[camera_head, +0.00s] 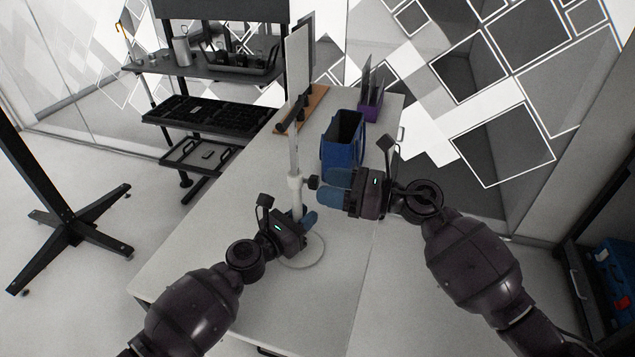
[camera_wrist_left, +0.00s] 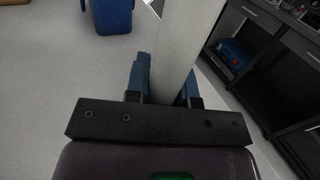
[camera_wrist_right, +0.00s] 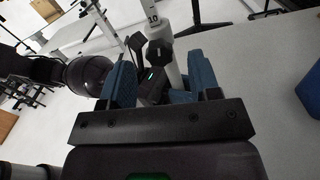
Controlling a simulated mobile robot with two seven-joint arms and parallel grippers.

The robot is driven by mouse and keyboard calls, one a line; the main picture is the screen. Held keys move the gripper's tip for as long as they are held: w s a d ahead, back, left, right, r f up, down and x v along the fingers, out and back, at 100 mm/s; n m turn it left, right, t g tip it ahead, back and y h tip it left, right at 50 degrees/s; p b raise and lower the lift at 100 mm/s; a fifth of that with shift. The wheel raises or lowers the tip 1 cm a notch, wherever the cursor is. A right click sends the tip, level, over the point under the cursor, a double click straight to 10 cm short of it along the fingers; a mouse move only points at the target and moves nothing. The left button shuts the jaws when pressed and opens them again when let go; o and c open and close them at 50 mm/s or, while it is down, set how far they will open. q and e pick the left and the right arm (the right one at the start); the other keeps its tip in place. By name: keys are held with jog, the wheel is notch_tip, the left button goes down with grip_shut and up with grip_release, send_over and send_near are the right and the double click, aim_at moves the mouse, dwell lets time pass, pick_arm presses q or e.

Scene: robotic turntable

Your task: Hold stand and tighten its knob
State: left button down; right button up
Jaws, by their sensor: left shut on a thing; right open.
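The stand (camera_head: 295,155) is a pale upright pole on a round white base (camera_head: 303,251) on the table. Its dark knob (camera_head: 313,182) sticks out to the right from a white collar. My left gripper (camera_head: 303,219) is shut on the pole low down, below the knob; the left wrist view shows the pole (camera_wrist_left: 185,50) between its fingers. My right gripper (camera_head: 334,188) is open to the right of the knob, its blue fingertips close to it. In the right wrist view the knob (camera_wrist_right: 158,53) shows between and beyond the open fingers; contact cannot be told.
A blue bin (camera_head: 343,141) stands on the table (camera_head: 215,215) behind my right gripper. A purple holder (camera_head: 370,105) and a wooden board (camera_head: 303,108) lie farther back. A black shelf rack (camera_head: 200,112) stands to the left. The table's left part is clear.

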aim_at(316, 183)
jog(key=v, duration=0.8)
jog(key=shift+d, duration=0.2)
jog(key=shift+s+r, duration=0.1)
jog(key=w+a+n, duration=0.1)
jog(key=a, duration=0.2)
jog(key=w+a+n+t, duration=0.1)
jog(key=a, duration=0.3)
jog(key=w+a, duration=0.2)
jog(key=a, duration=0.2)
jog(key=shift+a+n+t+h, duration=0.1)
jog(key=shift+n+t+h, duration=0.2)
jog(key=shift+n+h, duration=0.1)
jog(key=c, duration=0.9)
jog(key=shift+c, duration=0.2)
